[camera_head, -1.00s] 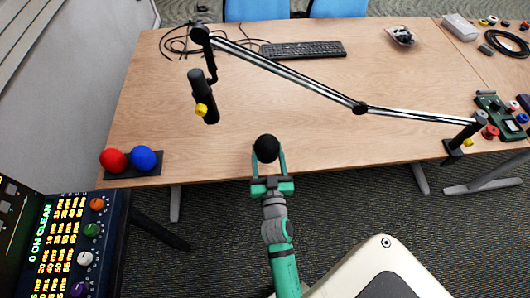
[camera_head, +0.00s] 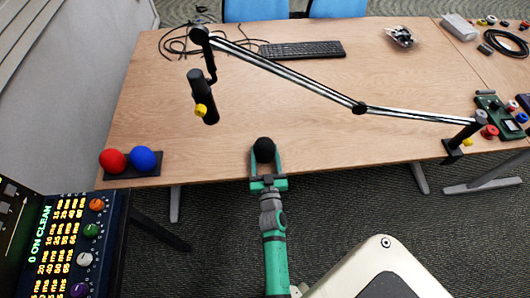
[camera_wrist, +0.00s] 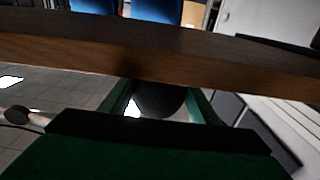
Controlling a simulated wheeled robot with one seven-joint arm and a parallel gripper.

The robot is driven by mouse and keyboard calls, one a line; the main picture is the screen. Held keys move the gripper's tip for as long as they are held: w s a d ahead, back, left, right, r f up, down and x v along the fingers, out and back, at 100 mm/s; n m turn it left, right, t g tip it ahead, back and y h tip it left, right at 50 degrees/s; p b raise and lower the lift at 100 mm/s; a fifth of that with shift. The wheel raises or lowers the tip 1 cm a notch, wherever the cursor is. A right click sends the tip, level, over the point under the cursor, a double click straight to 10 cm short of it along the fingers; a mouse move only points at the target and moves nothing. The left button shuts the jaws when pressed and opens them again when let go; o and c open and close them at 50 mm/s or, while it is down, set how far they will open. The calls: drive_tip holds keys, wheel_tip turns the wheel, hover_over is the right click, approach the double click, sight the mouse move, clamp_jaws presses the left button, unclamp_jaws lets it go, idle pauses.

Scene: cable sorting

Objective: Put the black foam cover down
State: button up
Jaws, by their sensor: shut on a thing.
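The black foam cover (camera_head: 264,149) is a round dark ball held between the green fingers of my gripper (camera_head: 265,160). In the head view it shows over the front edge of the wooden table (camera_head: 320,110). In the wrist view the cover (camera_wrist: 160,102) sits between the two fingers, and the table edge (camera_wrist: 120,60) runs across above it. The cover appears in front of the table edge and not resting on the top. The gripper hides its lower part.
A black holder (camera_head: 133,171) with a red foam ball (camera_head: 112,160) and a blue one (camera_head: 145,158) stands at the table's front left. A microphone (camera_head: 203,97) hangs from a boom arm (camera_head: 290,75). A keyboard (camera_head: 302,49) lies behind. The front middle is bare.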

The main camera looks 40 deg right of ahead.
drive_tip(key=shift+f, duration=0.1)
drive_tip(key=o, duration=1)
drive_tip(key=shift+a, duration=0.1)
drive_tip(key=r+v, duration=0.1)
drive_tip(key=v, duration=1.1)
drive_tip(key=s+a+r+n+y, duration=0.15)
drive_tip(key=s+a, duration=0.25)
drive_tip(key=a, duration=0.4)
drive_tip(key=s+a+n+y, duration=0.1)
drive_tip(key=s+a+y, duration=0.25)
drive_tip(key=a, duration=0.35)
drive_tip(key=s+a+r+n+y, duration=0.1)
drive_tip(key=s+a+r, duration=0.1)
drive_tip(key=s+a, duration=0.1)
drive_tip(key=s+a+r+n+y, duration=0.1)
drive_tip(key=s+a+r+y, duration=0.1)
drive_tip(key=s+a+r, duration=0.1)
drive_tip(key=s+a+r+n+y, duration=0.1)
drive_tip(key=s+a+r, duration=0.2)
drive_tip(key=s+a, duration=0.1)
drive_tip(key=shift+s+a+r+n+g+y, duration=0.1)
drive_tip(key=shift+s+r+n+g+y, duration=0.05)
drive_tip(key=shift+s+n+g+y, duration=0.2)
drive_tip(key=shift+s, duration=0.1)
